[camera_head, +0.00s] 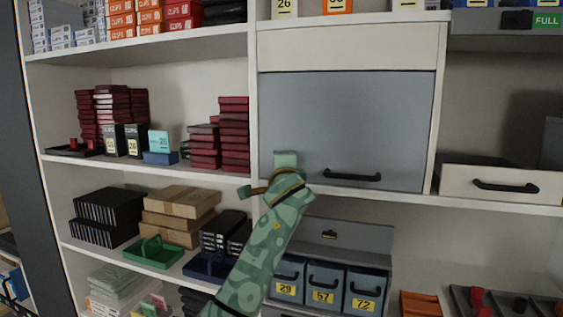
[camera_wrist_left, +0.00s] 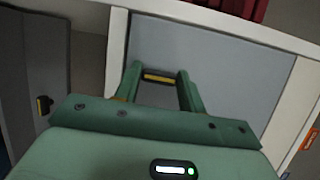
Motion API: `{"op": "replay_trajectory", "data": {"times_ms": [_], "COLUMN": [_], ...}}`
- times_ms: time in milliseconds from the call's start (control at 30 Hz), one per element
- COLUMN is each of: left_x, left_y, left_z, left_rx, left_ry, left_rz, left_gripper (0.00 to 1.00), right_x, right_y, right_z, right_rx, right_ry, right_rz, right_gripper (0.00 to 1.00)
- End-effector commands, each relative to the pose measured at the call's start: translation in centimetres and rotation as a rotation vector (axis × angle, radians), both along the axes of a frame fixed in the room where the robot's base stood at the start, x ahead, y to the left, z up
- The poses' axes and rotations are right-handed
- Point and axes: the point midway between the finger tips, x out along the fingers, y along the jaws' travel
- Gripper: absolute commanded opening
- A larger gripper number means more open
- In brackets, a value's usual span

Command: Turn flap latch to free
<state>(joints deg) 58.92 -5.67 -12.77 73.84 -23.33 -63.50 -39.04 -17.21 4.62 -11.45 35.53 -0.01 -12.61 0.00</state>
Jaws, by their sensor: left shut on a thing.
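The large grey flap (camera_head: 350,120) is closed in its white frame, with a black handle (camera_head: 352,175) near its lower edge. It also fills the wrist view's background (camera_wrist_left: 225,65). My left gripper (camera_head: 285,160) is at the flap's lower left corner. In the wrist view, my left gripper (camera_wrist_left: 158,78) has its two green fingers on either side of a small dark latch with a yellow stripe (camera_wrist_left: 158,77), and is shut on it. The latch lies crosswise between the fingertips. In the head view my gripper hides it. My right gripper is in neither view.
A lower grey flap with its own small latch (camera_head: 330,235) is below, above numbered grey bins (camera_head: 326,285). Dark red boxes (camera_head: 235,135) stand left of the frame. A white drawer (camera_head: 500,184) is at right. The space before the flap is clear except for my arm.

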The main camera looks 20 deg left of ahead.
Motion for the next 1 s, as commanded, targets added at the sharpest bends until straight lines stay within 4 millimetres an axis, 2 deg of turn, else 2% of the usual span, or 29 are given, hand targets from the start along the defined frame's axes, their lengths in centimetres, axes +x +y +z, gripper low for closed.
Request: {"op": "replay_trajectory", "data": {"times_ms": [633,667,700,733,1000], "left_x": [0.04,0.04,0.04,0.02,-0.03], "left_y": [0.00,0.00,0.00,0.00,-0.03], "left_z": [-0.20,-0.20,-0.19,-0.17,-0.07], "left_rx": [-0.051,-0.051,-0.051,-0.051,-0.049], "left_ry": [0.004,0.004,0.004,0.004,0.003], "left_rz": [-0.001,-0.001,-0.001,-0.001,-0.001], "left_gripper": [0.17,0.46,0.57,0.62,0.62], "right_x": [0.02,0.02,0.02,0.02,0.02], "right_y": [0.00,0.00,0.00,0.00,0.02], "right_z": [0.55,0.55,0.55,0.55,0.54], "right_rx": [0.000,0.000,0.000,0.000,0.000], "right_ry": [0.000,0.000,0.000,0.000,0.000], "right_rz": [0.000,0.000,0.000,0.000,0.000], "right_gripper": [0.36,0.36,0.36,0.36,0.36]}}
